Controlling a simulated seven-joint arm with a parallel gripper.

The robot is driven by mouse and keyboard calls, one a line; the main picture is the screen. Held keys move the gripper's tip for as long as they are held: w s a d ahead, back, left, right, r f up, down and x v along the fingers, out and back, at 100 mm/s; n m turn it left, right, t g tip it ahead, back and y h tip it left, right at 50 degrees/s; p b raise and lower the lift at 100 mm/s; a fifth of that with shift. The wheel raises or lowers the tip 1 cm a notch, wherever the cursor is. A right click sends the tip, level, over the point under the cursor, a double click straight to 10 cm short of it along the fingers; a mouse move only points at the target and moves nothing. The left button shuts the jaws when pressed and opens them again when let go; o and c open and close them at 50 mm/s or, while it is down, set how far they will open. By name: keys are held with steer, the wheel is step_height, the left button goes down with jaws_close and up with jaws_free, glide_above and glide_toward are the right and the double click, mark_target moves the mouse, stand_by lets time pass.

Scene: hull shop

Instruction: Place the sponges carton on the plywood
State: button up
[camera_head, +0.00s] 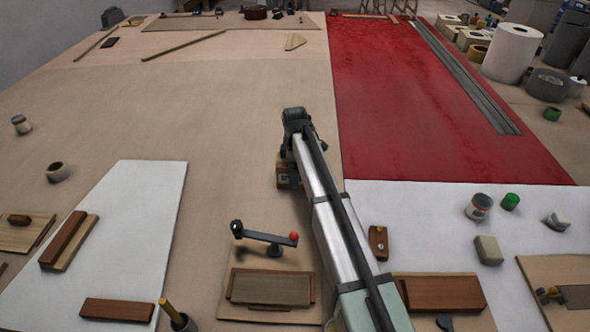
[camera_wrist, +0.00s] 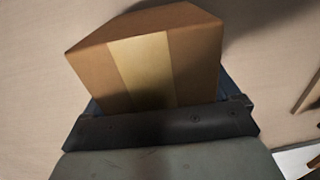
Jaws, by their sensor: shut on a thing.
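The sponges carton (camera_wrist: 150,60) is a brown cardboard box with a pale tape band. In the wrist view it sits between my gripper's jaws (camera_wrist: 160,112), and its near end is hidden by the gripper body. In the head view the carton (camera_head: 284,174) shows partly at mid-picture, behind my arm. My gripper (camera_head: 290,157) is shut on it. Tan, wood-coloured sheet (camera_head: 215,115), which looks like plywood, spreads left of and beneath the carton. I cannot tell whether the carton touches it; its label is not readable.
A red sheet (camera_head: 430,110) lies to the right, with a grey strip on it. A white sheet (camera_head: 130,220) lies front left. A lever with a red knob (camera_head: 265,238) stands nearer, with wood blocks in front. The tan area left of the carton is largely clear.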

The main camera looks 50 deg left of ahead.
steer(key=o, duration=0.9)
steer(key=shift+o, duration=0.2)
step_height(320, 180, up, 12)
steer(key=shift+r, duration=0.1)
